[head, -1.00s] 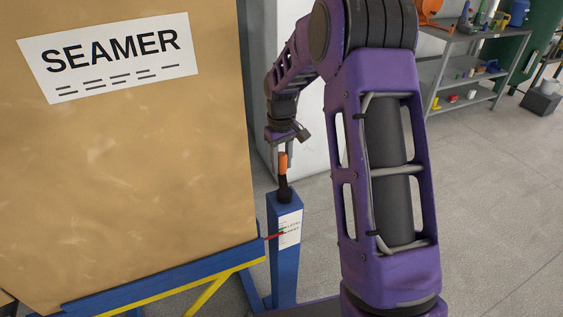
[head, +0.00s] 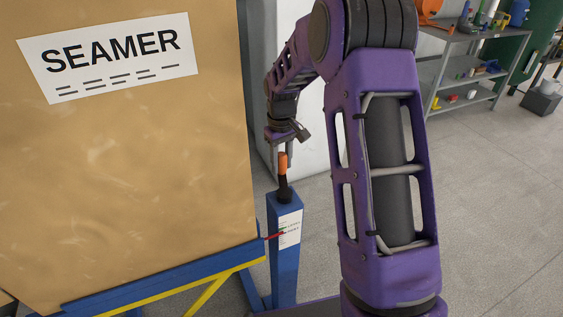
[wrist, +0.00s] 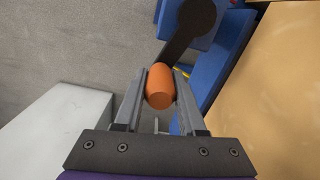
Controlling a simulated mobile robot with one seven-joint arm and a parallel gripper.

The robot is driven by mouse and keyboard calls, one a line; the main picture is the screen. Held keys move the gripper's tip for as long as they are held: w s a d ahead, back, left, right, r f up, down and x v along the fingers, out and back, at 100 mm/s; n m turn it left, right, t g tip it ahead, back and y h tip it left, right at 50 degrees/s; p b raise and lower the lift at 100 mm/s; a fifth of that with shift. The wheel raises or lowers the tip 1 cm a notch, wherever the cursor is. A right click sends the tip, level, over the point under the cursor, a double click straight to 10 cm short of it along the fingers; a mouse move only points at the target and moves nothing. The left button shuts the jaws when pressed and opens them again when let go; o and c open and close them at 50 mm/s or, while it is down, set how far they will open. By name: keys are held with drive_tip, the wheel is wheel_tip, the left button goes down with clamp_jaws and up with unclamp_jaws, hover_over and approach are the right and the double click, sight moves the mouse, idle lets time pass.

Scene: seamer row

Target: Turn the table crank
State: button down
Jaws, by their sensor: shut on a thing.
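The table crank has an orange handle (head: 283,162) and a dark arm (head: 284,188) on top of a blue post (head: 285,245). In the wrist view the orange handle (wrist: 160,87) sits between the two fingers, and the dark crank arm (wrist: 186,36) runs up and to the right to a round hub. My gripper (head: 279,157) points down over the handle. In the wrist view my gripper (wrist: 160,88) is shut on the orange handle.
A large tan seamer panel (head: 130,180) fills the left, above a blue and yellow frame (head: 190,290). A red pointer (head: 273,236) and a white label (head: 290,228) are on the post. A white block (wrist: 60,135) stands nearby. A grey shelf (head: 450,75) is at the back right.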

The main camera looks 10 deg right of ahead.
drive_tip(key=shift+d+r, duration=0.1)
drive_tip(key=s+d+m+p, duration=0.2)
drive_tip(key=s+m+p, duration=0.2)
drive_tip(key=m, duration=0.7)
drive_tip(key=s+d+m+p, duration=0.3)
drive_tip(key=s+m, duration=0.4)
drive_tip(key=m, duration=0.4)
drive_tip(key=shift+s+d+m+p, duration=0.3)
drive_tip(key=shift+d+p, duration=0.05)
idle(0.4)
drive_tip(key=c, duration=0.5)
unclamp_jaws()
drive_tip(key=shift+s, duration=0.1)
